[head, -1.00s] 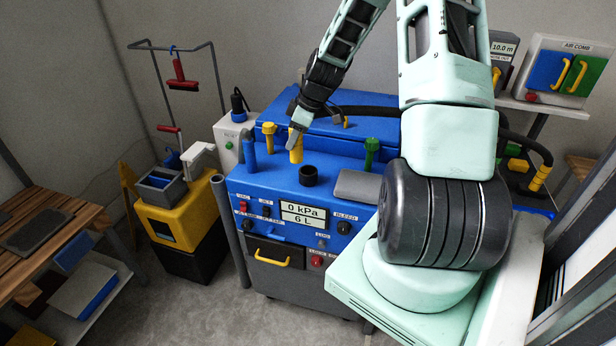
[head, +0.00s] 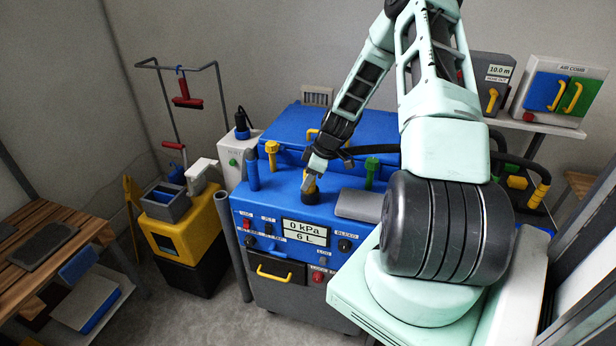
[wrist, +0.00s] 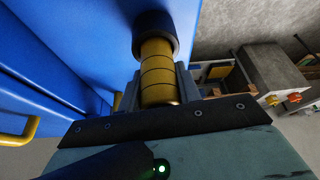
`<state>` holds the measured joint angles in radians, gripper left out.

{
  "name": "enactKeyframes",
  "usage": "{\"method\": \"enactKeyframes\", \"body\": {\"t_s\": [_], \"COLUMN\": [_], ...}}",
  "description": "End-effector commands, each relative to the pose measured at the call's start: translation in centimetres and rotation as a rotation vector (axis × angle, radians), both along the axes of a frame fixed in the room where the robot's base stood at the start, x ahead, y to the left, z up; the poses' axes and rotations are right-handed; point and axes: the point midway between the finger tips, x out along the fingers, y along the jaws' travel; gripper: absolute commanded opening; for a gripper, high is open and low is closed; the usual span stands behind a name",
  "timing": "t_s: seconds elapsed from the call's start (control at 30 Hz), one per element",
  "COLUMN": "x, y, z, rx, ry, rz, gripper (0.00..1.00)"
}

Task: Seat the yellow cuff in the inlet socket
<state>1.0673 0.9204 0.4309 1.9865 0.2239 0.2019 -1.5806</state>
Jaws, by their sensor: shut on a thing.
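My gripper (head: 312,178) is shut on the yellow cuff (head: 309,184), just over the front top of the blue machine. In the wrist view the cuff (wrist: 158,72) is a yellow cylinder with dark rings, between my gripper's fingers (wrist: 158,92). The inlet socket (head: 309,197) is a short black collar on the machine's top. It also shows in the wrist view (wrist: 155,30), around or against the cuff's far end. The cuff is lined up with the socket and meets its mouth. How deep it sits inside is hidden.
The blue machine (head: 262,210) has a yellow-topped post (head: 271,150), a blue post (head: 252,170) and a green post (head: 371,172) near the socket. A grey pad (head: 358,204) lies right of the socket. A black hose (head: 372,150) runs behind my gripper.

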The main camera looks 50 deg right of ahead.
Motion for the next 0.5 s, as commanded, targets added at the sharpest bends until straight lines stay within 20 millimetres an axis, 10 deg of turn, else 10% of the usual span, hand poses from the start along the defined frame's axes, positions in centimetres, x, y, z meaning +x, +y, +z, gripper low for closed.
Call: {"method": "enactKeyframes", "body": {"t_s": [0.4, 0.43, 0.5], "x": [0.01, 0.02, 0.01], "y": [-0.02, -0.01, -0.02], "z": [-0.7, -0.54, -0.5], "rx": [-0.001, -0.001, -0.001], "ry": [0.0, 0.0, 0.0], "rz": [0.0, 0.0, 0.0], "gripper": [0.1, 0.42, 0.55]}}
